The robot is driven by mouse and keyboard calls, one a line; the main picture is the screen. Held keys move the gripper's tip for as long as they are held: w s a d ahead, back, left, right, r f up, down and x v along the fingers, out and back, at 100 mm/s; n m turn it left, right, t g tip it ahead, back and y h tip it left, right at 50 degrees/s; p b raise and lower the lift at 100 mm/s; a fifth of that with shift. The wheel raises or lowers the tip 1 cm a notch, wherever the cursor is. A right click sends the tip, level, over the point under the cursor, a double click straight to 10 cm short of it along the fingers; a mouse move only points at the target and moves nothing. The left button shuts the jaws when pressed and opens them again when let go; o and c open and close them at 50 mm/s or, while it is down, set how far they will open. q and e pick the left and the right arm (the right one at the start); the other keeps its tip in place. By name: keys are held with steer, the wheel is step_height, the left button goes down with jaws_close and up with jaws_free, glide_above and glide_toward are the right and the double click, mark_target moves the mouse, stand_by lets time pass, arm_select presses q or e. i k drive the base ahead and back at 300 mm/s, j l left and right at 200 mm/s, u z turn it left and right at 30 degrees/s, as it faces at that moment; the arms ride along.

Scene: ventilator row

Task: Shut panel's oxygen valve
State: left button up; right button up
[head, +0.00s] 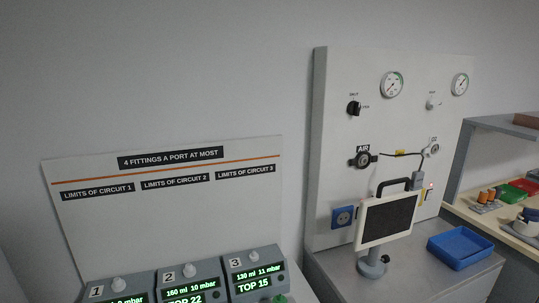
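The wall panel (340,180) stands at the right, a pale upright board. A white valve knob (432,104) sits on its right half, above the outlet labelled O2 (432,150). A small label above this knob is too small to read, so I cannot tell its setting. A black valve knob (354,108) sits on the left half, above the outlet labelled AIR (362,159), with small labels above and beside it. Round gauges stand above them, one at the left (391,84) and one at the right (460,84). Neither of my grippers shows.
A screen on a stand (388,220) stands before the panel's lower part. A blue tray (462,247) lies right of it on the grey counter (345,277). A shelf with small items (515,195) is at far right. Numbered monitors (187,282) stand below a sign board (170,215) at left.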

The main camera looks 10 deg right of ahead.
mark_target(431, 103)
steer(key=z, duration=1.25)
steer(key=i+l+u, duration=0.1)
steer(key=l, duration=0.4)
steer(key=i+l+u, duration=0.1)
steer(key=i+l, duration=0.2)
steer(key=l, duration=0.2)
steer(key=i+l, duration=0.2)
steer(key=l, duration=0.3)
steer(key=i+l+u, duration=0.15)
steer(key=l, duration=0.35)
steer(key=i+l+u, duration=0.1)
steer(key=l, duration=0.45)
steer(key=i+l+u, duration=0.1)
steer(key=i+l, duration=0.15)
steer(key=l, duration=0.3)
steer(key=i+l+u, duration=0.1)
steer(key=l, duration=0.45)
steer(key=i+l, duration=0.1)
steer(key=l, duration=0.45)
steer(key=u, duration=0.05)
